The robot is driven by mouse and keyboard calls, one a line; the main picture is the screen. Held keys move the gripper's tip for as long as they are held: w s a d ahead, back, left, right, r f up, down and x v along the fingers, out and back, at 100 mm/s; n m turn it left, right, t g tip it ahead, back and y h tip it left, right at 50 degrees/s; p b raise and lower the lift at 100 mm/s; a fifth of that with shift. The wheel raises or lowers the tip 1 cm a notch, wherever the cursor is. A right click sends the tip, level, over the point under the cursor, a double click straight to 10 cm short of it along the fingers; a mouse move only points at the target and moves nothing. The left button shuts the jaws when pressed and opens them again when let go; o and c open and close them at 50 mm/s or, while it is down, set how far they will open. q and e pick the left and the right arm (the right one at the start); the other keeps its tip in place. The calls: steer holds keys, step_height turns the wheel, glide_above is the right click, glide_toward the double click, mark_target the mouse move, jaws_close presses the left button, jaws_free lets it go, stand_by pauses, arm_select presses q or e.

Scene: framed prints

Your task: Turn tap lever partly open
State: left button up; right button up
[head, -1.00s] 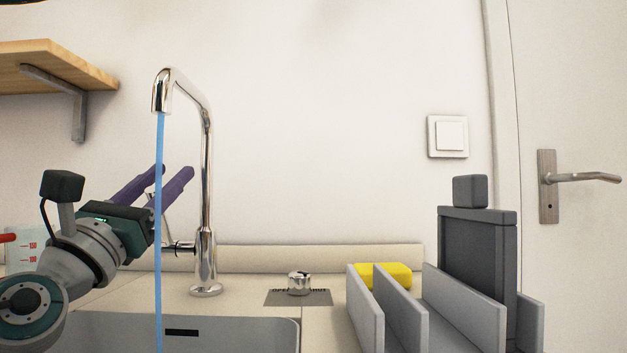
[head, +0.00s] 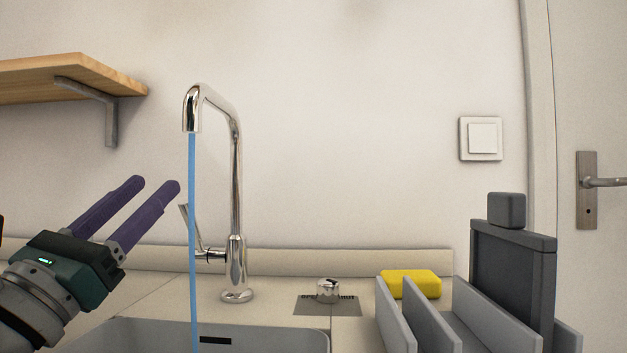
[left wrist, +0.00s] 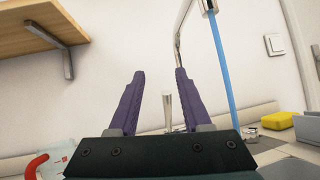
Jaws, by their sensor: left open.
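A chrome tap (head: 236,190) stands behind the sink, and a blue stream of water (head: 192,230) falls from its spout. Its lever (head: 185,220) sits on the left side of the tap body and slants upward to the left. My left gripper (head: 155,183) is open and empty, left of the lever and apart from it in the head view. In the left wrist view the lever (left wrist: 167,110) shows upright between the two purple fingers (left wrist: 155,75), nearer the right one; how far beyond them it lies is hard to tell. My right gripper is not in view.
The sink (head: 255,335) lies below the tap. A round metal knob (head: 328,291) on a labelled plate and a yellow sponge (head: 411,284) are to the right, near grey dividers (head: 430,325). A wooden shelf (head: 70,75) hangs upper left. A red-handled object (left wrist: 36,165) shows lower left.

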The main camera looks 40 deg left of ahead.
arm_select(q)
steer(key=shift+s+d+p, duration=0.2)
steer(key=shift+s+d, duration=0.1)
steer(key=shift+s, duration=0.6)
steer(key=shift+s+d+p, duration=0.2)
steer(key=shift+s+d, duration=0.05)
steer(key=shift+s, duration=0.65)
